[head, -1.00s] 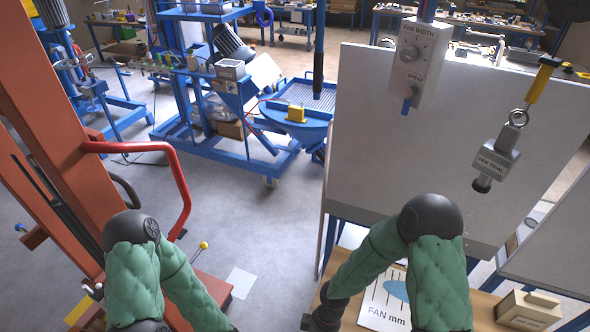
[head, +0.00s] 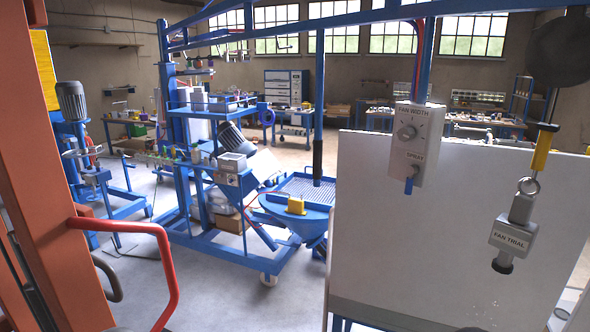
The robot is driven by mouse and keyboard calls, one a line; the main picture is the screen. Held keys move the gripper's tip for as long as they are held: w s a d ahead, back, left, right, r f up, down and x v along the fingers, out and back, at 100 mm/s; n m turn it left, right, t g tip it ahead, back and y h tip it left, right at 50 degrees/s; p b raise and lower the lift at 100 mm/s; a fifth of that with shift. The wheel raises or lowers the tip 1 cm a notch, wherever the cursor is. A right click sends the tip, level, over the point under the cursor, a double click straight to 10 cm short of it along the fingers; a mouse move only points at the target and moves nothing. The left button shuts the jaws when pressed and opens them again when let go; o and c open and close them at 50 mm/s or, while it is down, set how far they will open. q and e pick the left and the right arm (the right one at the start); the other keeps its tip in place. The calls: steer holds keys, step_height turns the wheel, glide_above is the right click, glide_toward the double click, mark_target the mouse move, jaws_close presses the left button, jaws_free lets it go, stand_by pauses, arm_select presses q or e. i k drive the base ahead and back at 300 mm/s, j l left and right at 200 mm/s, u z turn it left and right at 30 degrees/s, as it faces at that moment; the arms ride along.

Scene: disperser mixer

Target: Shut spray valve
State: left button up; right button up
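The control box (head: 414,143) is a light grey block mounted on a blue post in front of the white panel. It has a round FAN WIDTH knob (head: 407,132) above and a SPRAY label below. The spray valve's blue lever (head: 409,186) hangs straight down from the lower part of the box, under the SPRAY label. Whether the valve is open or shut cannot be told from the lever alone. Neither gripper shows in the head view, and nothing of mine touches the box.
A grey FAN TRIAL unit (head: 514,234) hangs from a yellow-handled hook right of the box. The large white panel (head: 440,240) stands behind both. An orange frame with a red handle (head: 165,250) stands at left. A blue machine (head: 290,207) stands left of the panel, with open floor before it.

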mark_target(412, 170)
steer(key=z, duration=0.95)
